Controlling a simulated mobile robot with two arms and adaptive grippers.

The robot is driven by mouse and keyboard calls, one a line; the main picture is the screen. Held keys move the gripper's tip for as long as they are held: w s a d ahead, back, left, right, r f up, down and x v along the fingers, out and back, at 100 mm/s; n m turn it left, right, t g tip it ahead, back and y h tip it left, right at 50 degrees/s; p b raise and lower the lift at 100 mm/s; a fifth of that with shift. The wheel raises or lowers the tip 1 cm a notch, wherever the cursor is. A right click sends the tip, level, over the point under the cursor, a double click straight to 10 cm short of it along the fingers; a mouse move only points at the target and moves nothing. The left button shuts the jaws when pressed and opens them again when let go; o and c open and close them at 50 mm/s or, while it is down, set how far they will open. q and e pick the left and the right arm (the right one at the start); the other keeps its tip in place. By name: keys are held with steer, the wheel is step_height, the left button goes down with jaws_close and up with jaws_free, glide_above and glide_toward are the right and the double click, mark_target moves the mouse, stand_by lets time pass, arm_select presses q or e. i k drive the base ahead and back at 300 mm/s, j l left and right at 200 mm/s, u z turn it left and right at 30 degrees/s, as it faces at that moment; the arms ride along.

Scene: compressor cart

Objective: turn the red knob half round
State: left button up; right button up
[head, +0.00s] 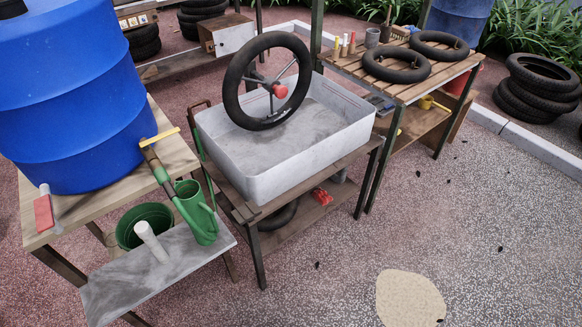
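A rounded red knob (280,91) sits at the hub of an upright black-tyred wheel (242,101) in the head view. Thin spokes run from the hub to the rim. The wheel stands tilted over a grey-white tub (265,188), and its lower edge is inside the tub. The knob's face is small in the picture, so its turn angle cannot be read. Neither of my grippers is in view, and nothing touches the knob.
A blue barrel (70,95) with a yellow-handled tap (158,136) stands at left. Below are a green watering can (196,212) and a green bucket (128,226). A slatted table (400,87) holds tyres at right. Open paving (480,230) lies at front right.

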mark_target(281, 91)
steer(key=u, duration=0.4)
steer(key=i+l+u, duration=0.2)
steer(key=l, duration=0.15)
steer(key=l+u, duration=0.15)
steer(key=l, duration=0.15)
steer(key=i+l+u, duration=0.2)
steer(key=l, duration=0.2)
steer(key=l+u, duration=0.2)
steer(key=l, duration=0.15)
